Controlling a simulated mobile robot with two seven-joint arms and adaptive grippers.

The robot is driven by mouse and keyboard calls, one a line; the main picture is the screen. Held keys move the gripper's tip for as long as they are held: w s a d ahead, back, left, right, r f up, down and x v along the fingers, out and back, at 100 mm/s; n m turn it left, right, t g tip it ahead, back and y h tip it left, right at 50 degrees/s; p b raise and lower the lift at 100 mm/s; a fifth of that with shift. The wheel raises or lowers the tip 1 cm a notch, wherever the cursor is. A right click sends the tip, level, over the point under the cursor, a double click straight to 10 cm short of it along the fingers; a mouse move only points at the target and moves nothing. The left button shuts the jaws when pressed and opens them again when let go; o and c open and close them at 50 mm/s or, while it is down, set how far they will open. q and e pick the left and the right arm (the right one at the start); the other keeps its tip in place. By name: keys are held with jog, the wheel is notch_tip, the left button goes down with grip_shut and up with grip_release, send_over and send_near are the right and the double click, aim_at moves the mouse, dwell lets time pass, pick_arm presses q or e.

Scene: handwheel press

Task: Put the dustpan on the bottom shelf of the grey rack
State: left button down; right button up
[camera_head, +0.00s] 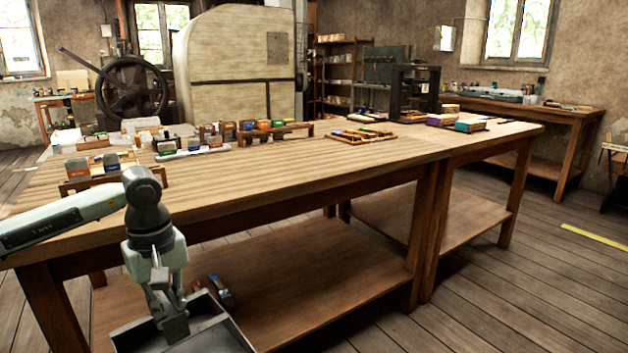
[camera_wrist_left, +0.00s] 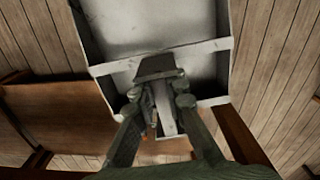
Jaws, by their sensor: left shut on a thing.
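The dustpan (camera_head: 222,338) is a grey metal pan with raised light edges. It hangs below my left gripper (camera_head: 168,310) at the bottom of the head view, in front of the workbench and partly cut off. In the left wrist view the pan (camera_wrist_left: 150,28) fills the top middle, and my left gripper (camera_wrist_left: 162,105) is shut on its handle. The fingers hide part of the handle. My right gripper is not in view.
A long wooden workbench (camera_head: 330,165) with a low lower shelf (camera_head: 330,290) stands close to the dustpan. A small dark and blue object (camera_head: 222,291) lies on that shelf. Paint jars and trays crowd the bench top. A handwheel (camera_head: 132,92) stands behind. Floor at right is open.

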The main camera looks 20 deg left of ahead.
aim_at(230, 327)
pick_arm(q)
jog(key=w+d+m, duration=0.1)
jog(key=d+m, duration=0.1)
jog(key=d, duration=0.1)
jog(key=w+d+f+m, duration=0.1)
jog(key=d, duration=0.2)
jog(key=w+d+f+m, duration=0.1)
jog(key=d+m, duration=0.1)
jog(key=d, duration=0.1)
jog(key=shift+d+m, duration=0.1)
jog(key=shift+m, duration=0.2)
jog(key=w+d+m, duration=0.2)
jog(key=d+m, duration=0.4)
jog(key=d, duration=0.4)
jog(key=shift+m, duration=0.3)
jog(key=shift+a+f, duration=0.1)
jog(key=shift+f, duration=0.05)
